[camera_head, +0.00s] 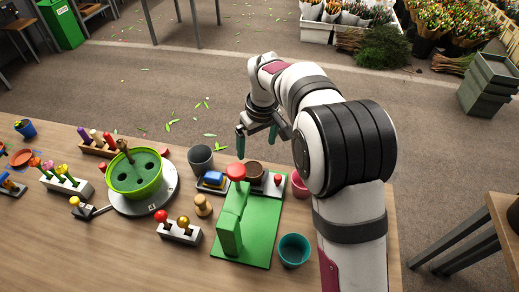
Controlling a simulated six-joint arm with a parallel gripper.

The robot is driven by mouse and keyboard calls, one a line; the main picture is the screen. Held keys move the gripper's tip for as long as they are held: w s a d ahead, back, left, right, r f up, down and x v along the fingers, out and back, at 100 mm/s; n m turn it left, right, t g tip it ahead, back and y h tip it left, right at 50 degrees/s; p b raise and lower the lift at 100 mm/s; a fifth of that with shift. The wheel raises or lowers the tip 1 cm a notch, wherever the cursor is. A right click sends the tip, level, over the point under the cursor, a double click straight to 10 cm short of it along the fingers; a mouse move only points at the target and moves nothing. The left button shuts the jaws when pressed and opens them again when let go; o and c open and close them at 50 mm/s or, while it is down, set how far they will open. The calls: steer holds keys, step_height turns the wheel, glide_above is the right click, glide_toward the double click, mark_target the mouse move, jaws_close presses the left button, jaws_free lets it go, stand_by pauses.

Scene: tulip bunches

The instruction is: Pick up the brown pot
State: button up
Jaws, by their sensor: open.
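A small dark brown round pot (254,171) sits at the far side of the table, in a low grey holder between a blue and yellow block (214,179) and a small red-topped peg (277,180). My gripper (258,140) has two teal fingers, apart and empty. In the picture it hangs just beyond the brown pot, with the fingers pointing down. I cannot tell its exact height over the table. No part of the gripper visibly touches the pot.
A grey cup (200,159) stands left of the holder, a pink cup (299,184) right of it. A green stand (232,225) with a red knob rises in front. A teal cup (293,250) and a green pot (134,176) on a white disc stand nearby. The table's front left is clear.

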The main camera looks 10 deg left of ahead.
mark_target(252, 168)
steer(key=f, duration=0.4)
steer(key=a+f, duration=0.1)
steer(key=f, duration=0.3)
steer(key=w+f, duration=0.1)
steer(key=f, duration=0.3)
steer(key=shift+a+f, duration=0.3)
steer(key=c, duration=1.3)
steer(key=shift+r, duration=0.1)
steer(key=shift+c, duration=0.2)
steer(key=shift+r, duration=0.1)
steer(key=shift+r, duration=0.3)
step_height(252, 168, up, 3)
steer(key=shift+f, duration=0.1)
steer(key=d+r, duration=0.7)
steer(key=d, duration=0.4)
steer(key=shift+s+d+r, duration=0.2)
steer(key=shift+s+d, duration=0.15)
steer(key=shift+s, duration=0.05)
